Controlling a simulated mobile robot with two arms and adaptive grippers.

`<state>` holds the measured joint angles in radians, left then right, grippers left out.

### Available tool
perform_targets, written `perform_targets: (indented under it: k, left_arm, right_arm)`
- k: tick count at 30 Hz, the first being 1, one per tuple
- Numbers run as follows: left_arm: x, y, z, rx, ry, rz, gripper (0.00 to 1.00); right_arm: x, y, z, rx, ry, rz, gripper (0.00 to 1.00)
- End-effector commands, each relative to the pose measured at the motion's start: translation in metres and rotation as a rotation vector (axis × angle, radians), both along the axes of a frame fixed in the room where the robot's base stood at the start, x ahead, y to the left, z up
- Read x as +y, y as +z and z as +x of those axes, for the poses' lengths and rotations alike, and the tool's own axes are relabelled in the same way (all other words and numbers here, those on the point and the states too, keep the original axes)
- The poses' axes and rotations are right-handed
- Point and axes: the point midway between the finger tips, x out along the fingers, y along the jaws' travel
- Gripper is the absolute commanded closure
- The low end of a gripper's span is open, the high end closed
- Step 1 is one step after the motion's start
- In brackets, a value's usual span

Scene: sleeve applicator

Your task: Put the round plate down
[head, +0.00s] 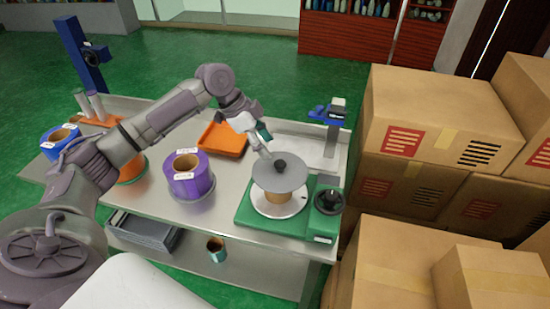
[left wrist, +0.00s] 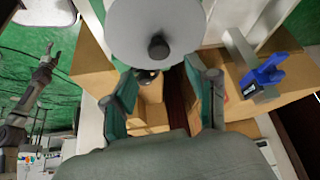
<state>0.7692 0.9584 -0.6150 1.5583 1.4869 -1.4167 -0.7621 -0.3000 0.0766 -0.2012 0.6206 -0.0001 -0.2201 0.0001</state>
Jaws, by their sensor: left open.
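The round plate (head: 278,172) is a grey disc with a black knob. In the head view it lies roughly level over a brown core (head: 274,197), above the white disc of the green machine (head: 250,214). My left gripper (head: 264,144) is just behind the plate, with its fingers apart. In the left wrist view the plate (left wrist: 150,22) and its knob are beyond the open fingers of this gripper (left wrist: 162,80), with nothing between them.
Cardboard boxes (head: 435,118) are stacked close to the table's right side. A purple roll (head: 188,178) stands left of the machine, with an orange tray (head: 222,139) behind. A blue stand (head: 330,114) rises at the back right. A black handwheel (head: 328,201) sits beside the plate.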

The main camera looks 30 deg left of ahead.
Motion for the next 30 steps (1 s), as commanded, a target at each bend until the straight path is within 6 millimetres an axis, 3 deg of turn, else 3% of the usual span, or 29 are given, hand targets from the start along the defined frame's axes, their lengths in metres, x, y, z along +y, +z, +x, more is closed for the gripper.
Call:
perform_targets:
  k: [3, 9, 30]
  left_arm:
    - [0.01, 0.018, -0.005, -0.002, 0.001, 0.001, 0.42]
    - [0.018, 0.035, -0.009, 0.0, 0.001, 0.0, 0.42]
    - [0.019, 0.037, -0.01, 0.001, 0.0, -0.001, 0.42]
  right_arm:
    - [-0.001, -0.005, 0.0, 0.001, 0.0, -0.001, 0.36]
    - [-0.004, -0.007, 0.0, 0.001, 0.001, -0.004, 0.36]
    - [-0.006, -0.007, 0.0, 0.0, -0.001, -0.007, 0.36]
